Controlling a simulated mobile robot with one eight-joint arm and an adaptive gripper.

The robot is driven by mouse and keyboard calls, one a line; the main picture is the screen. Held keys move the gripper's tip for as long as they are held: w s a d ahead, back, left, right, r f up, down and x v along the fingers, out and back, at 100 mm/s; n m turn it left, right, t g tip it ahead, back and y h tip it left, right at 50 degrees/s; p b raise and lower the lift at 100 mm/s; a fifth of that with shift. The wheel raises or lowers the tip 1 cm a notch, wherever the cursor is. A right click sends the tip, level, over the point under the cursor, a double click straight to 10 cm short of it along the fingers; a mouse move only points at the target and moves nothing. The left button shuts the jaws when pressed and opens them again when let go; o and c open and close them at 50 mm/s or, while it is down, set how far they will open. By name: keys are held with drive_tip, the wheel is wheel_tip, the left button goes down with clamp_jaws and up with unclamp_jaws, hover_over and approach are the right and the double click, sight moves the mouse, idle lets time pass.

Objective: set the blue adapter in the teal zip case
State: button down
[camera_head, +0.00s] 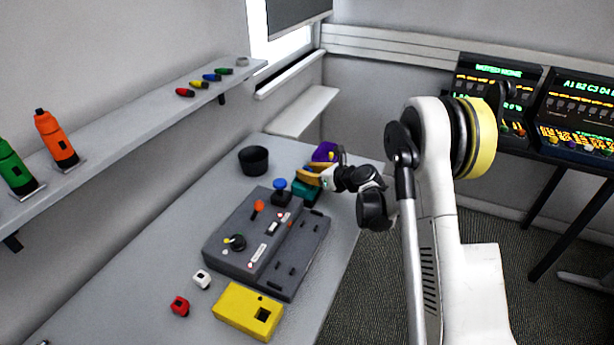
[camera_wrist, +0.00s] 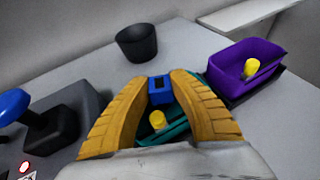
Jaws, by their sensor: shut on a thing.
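My gripper (camera_wrist: 162,82) has its two orange-yellow fingers shut on the blue adapter (camera_wrist: 160,93), a small block with a dark opening, in the wrist view. The teal zip case (camera_wrist: 178,134) is below and behind the fingers, partly hidden by them. A yellow piece (camera_wrist: 157,119) shows within its outline. The adapter appears above the teal case's far edge; its exact height is hard to tell. In the head view my gripper (camera_head: 314,175) is over the teal case (camera_head: 304,192) at the table's far right, and the adapter is too small to make out surely.
A purple case (camera_wrist: 240,62) with a yellow piece stands right of the gripper. A black bowl (camera_wrist: 137,43) stands behind. A blue-topped knob (camera_wrist: 12,105) rises at left. A grey control panel (camera_head: 250,235), yellow box (camera_head: 240,312), and red and white small blocks lie nearer on the table.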

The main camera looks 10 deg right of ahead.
drive_tip(key=shift+f, duration=0.3)
drive_tip(key=shift+f, duration=0.1)
drive_tip(key=shift+f+b, duration=0.5)
drive_tip(key=shift+b, duration=0.05)
drive_tip(key=shift+f, duration=0.1)
drive_tip(key=c, duration=1.2)
unclamp_jaws()
drive_tip(key=shift+c, duration=0.2)
